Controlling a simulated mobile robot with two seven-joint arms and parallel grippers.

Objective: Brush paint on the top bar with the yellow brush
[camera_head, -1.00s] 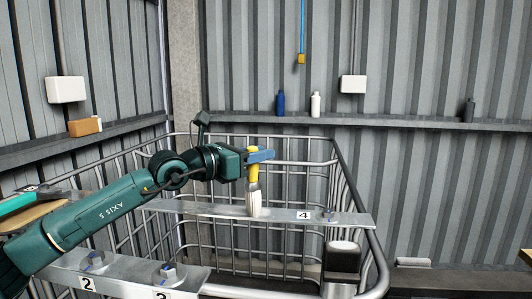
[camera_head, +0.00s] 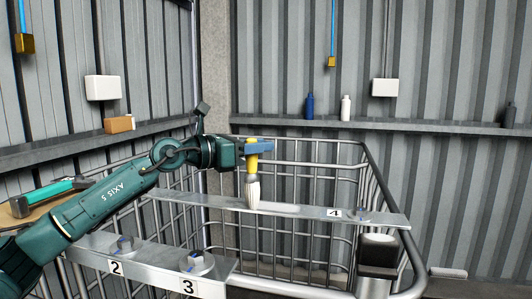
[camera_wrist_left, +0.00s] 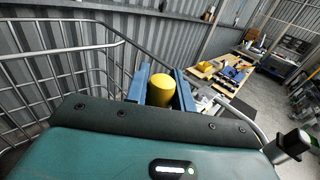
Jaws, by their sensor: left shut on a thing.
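My left gripper (camera_head: 257,147) is shut on the yellow handle of the brush (camera_head: 252,190). The brush hangs nearly upright with its pale bristles down at the flat metal bar labelled 4 (camera_head: 385,217). The bristle tips appear to touch the bar's top face. A whitish patch (camera_head: 280,207) shows on the bar just right of the bristles. In the left wrist view the yellow handle (camera_wrist_left: 161,90) sits between the two blue fingers; the bristles are hidden there. My right gripper is not in view.
A wire cage (camera_head: 295,148) surrounds the bar. A nearer metal bar (camera_head: 150,262) carries labels 2 and 3 and bolts. A green-handled tool (camera_head: 45,192) lies on a round wooden top at left. Bottles (camera_head: 346,107) stand on the back shelf.

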